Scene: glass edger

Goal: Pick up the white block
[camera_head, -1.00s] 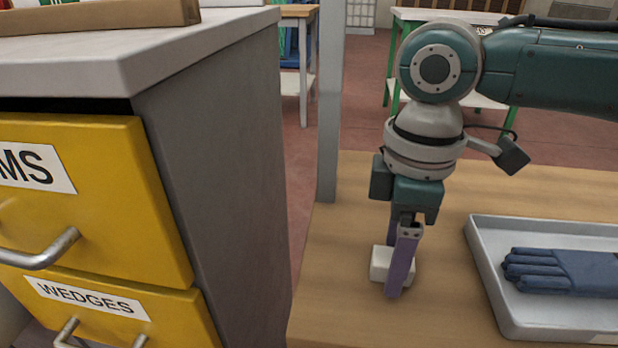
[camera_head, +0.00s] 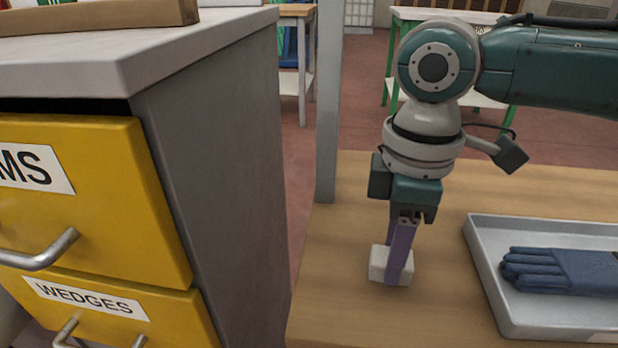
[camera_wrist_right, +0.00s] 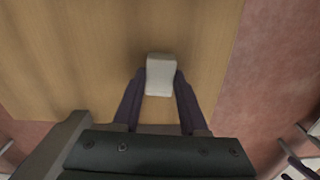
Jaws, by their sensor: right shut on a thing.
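The white block (camera_head: 379,263) is on the wooden table (camera_head: 350,225), near the table's left edge in the head view. My right gripper (camera_head: 398,272) points straight down over it, with its purple fingers on either side of the block. In the right wrist view the block (camera_wrist_right: 160,76) sits between the two fingertips, which touch its sides, so the gripper is shut on it. One finger hides part of the block in the head view. I cannot tell whether the block is lifted off the table. My left gripper is not in view.
A grey tray (camera_head: 490,298) with blue gloves (camera_head: 560,270) lies to the right of the block. A grey cabinet with yellow drawers (camera_head: 95,190) stands on the left, one labelled WEDGES. A grey post (camera_head: 328,110) rises at the table's far left corner.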

